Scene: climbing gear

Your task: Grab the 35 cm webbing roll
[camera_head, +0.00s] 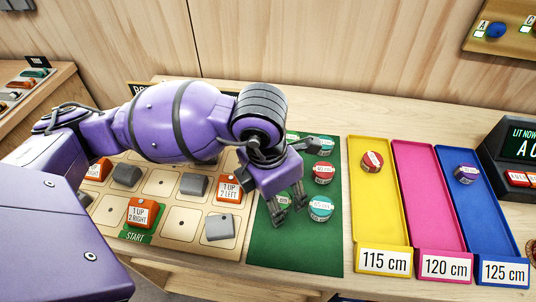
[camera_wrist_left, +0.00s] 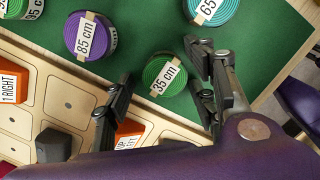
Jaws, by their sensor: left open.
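The 35 cm webbing roll is a green coil with a white "35 cm" label; in the wrist view the roll (camera_wrist_left: 157,73) lies on the green mat (camera_wrist_left: 243,50). My left gripper (camera_wrist_left: 163,80) is open, with one finger on each side of the roll in that view; I cannot tell whether they touch it. In the head view my left gripper (camera_head: 288,213) points down over the green mat (camera_head: 300,252). There the gripper mostly hides the roll, and only a bit of a label shows between the fingers. My right gripper is not in view.
A purple 85 cm roll (camera_wrist_left: 83,37) lies nearby in the wrist view. A board with orange and grey blocks (camera_head: 219,228) is left; yellow, pink and blue trays (camera_head: 430,200) are right.

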